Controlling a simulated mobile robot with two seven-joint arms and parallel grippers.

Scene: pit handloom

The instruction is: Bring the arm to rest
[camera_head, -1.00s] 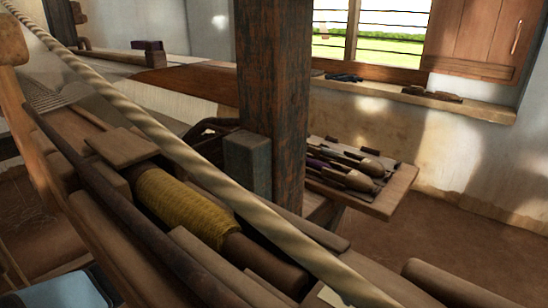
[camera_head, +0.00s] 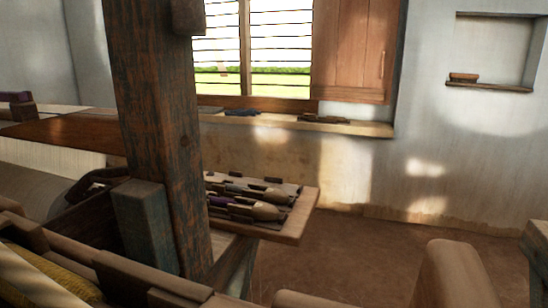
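Neither of my grippers shows in the head view, and no arm can be made out for certain. The wooden loom fills the left and the foreground, with its dark upright post (camera_head: 160,120) left of centre. A roll with yellow thread (camera_head: 48,278) is cut by the lower left edge. A wooden tray (camera_head: 300,222) beside the post holds several shuttles (camera_head: 258,208) with pale, pointed ends.
A window sill (camera_head: 370,129) carries small dark items. A wall niche (camera_head: 495,60) holds a small wooden block (camera_head: 463,77). Wooden pieces (camera_head: 452,275) stand in the near foreground. The brown floor (camera_head: 340,260) right of the tray is open.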

